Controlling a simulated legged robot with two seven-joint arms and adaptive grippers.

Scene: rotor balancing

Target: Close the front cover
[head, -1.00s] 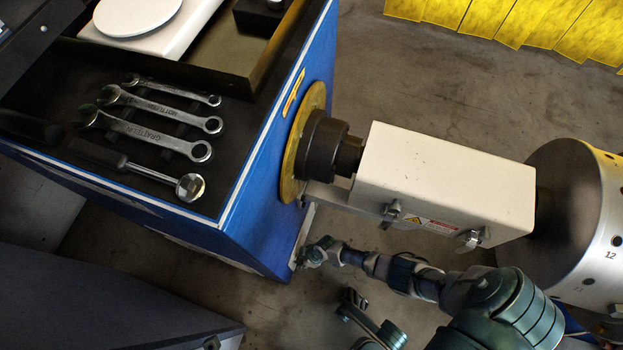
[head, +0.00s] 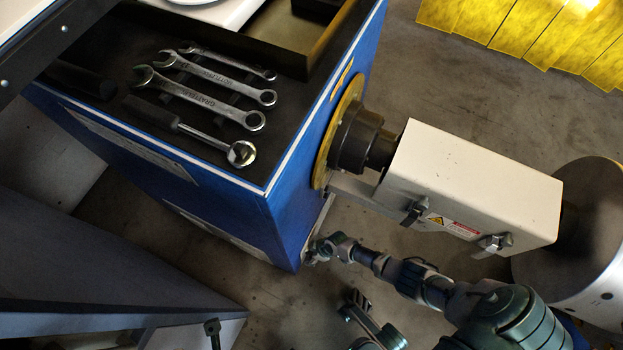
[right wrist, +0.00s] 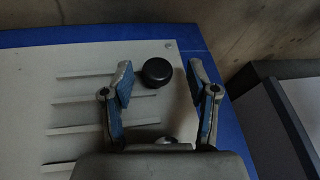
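In the right wrist view a pale slotted panel (right wrist: 85,85), which looks like the front cover, lies against a blue frame. A round black knob (right wrist: 157,72) stands out from it. My right gripper (right wrist: 163,75) is open, with one finger on each side of the knob and no visible contact. In the head view my right gripper (head: 316,250) is at the lower right side of the blue machine (head: 293,215), by the panel's pale edge. The panel's face is hidden there, and I cannot tell how far it stands open.
A white guard box (head: 475,185) with two latches covers the shaft above my right forearm. A silver drum (head: 580,250) is at the right. Several wrenches (head: 205,95) lie on the machine top. A dark cabinet (head: 90,270) stands lower left. Bare floor lies between.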

